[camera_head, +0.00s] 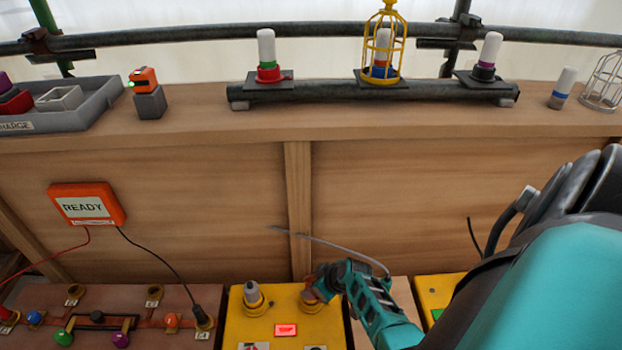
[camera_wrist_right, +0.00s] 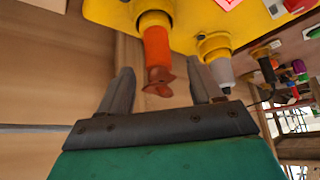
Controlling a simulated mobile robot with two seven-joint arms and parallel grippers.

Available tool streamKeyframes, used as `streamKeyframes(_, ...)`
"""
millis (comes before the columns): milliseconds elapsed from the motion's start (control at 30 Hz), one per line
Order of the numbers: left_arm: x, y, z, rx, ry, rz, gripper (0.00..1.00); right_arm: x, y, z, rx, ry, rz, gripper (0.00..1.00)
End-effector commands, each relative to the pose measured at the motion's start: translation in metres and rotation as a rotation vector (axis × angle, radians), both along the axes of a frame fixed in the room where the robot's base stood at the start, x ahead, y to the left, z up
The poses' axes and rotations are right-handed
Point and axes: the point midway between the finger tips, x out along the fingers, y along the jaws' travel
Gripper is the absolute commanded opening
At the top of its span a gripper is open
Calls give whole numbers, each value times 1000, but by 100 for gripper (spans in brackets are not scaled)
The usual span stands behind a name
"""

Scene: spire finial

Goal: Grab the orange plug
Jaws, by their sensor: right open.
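The orange plug (camera_wrist_right: 157,50) stands in a yellow socket on the yellow box (camera_wrist_right: 190,35), with a brownish flared end toward my gripper. My right gripper (camera_wrist_right: 159,68) is open, with one dark finger on each side of the plug in the wrist view; I see no clear contact. In the head view, my right gripper (camera_head: 322,281) is over the right socket of the yellow box (camera_head: 240,328) and hides most of the plug (camera_head: 309,295). My left gripper is not in view.
A grey-tipped plug (camera_head: 253,293) stands beside it in the left socket. A cable board (camera_head: 120,295) is at left, and another yellow box (camera_head: 432,290) at right. A wooden wall (camera_head: 200,190) rises behind, with a shelf carrying lamps and a grey tray (camera_head: 95,105).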

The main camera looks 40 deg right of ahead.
Motion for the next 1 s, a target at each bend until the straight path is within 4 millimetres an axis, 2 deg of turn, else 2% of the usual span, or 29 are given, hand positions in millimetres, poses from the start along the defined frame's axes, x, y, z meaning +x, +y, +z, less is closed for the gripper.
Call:
streamKeyframes(33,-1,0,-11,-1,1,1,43,5,0,-11,3,-2,-1,65)
streamKeyframes(100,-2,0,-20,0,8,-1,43,11,0,-21,3,-2,-2,65)
streamKeyframes(200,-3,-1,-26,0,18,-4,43,18,0,-31,2,-1,-3,65)
streamKeyframes(567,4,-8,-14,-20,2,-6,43,23,0,-36,0,0,0,65)
streamKeyframes(1000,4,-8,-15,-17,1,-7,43,23,0,-36,1,0,-1,24)
